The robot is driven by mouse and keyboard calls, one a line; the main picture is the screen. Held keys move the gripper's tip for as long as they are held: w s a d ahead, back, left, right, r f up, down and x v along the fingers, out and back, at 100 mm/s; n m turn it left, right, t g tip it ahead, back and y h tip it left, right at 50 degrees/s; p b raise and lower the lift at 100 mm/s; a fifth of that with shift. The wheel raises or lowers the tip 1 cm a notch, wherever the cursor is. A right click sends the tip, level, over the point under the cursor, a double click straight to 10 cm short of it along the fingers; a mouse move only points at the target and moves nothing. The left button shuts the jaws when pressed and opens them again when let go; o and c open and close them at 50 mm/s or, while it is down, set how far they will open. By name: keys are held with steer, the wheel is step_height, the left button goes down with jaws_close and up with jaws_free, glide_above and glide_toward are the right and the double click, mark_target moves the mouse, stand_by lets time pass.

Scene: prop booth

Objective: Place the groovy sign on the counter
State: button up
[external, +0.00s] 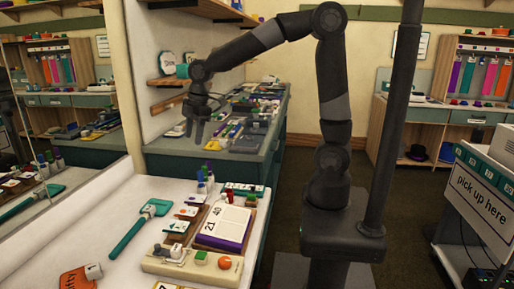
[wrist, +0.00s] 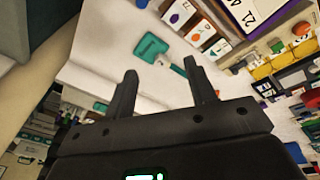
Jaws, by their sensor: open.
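My gripper (external: 203,127) is open and empty, hanging above the near end of the long teal counter (external: 158,153). In the wrist view its two fingers (wrist: 160,75) are spread with nothing between them. I cannot read "groovy" on any sign. A teal paddle-shaped sign (external: 138,230) with a handle lies on the white counter (external: 100,205); it also shows in the wrist view (wrist: 151,46), beyond the fingertips and apart from them. An orange sign (external: 78,280) with partly visible lettering lies at the white counter's near edge. Two small signs, one pale (external: 167,62), stand on a wall shelf.
A purple-edged calendar block (external: 224,228), small cards and a button panel (external: 192,266) crowd the white counter's right side. A mirror (external: 62,130) borders its left. A "pick up here" stand (external: 480,200) is at right. The white counter's middle has bare room.

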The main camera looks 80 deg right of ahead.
steer(key=s+d+r+m+t, duration=0.1)
steer(key=s+d+m, duration=0.1)
steer(key=s, duration=0.5)
steer(key=s+d+r+m+t, duration=0.1)
steer(key=s+d+r+m, duration=0.1)
steer(key=s+m, duration=0.3)
steer(key=s+d+r+m+t, duration=0.1)
steer(key=s+d+m, duration=0.1)
steer(key=s, duration=0.9)
steer(key=shift+d+r+m+h, duration=0.3)
steer(key=shift+r+m, duration=0.1)
steer(key=shift+m, duration=0.4)
steer(key=shift+w, duration=0.1)
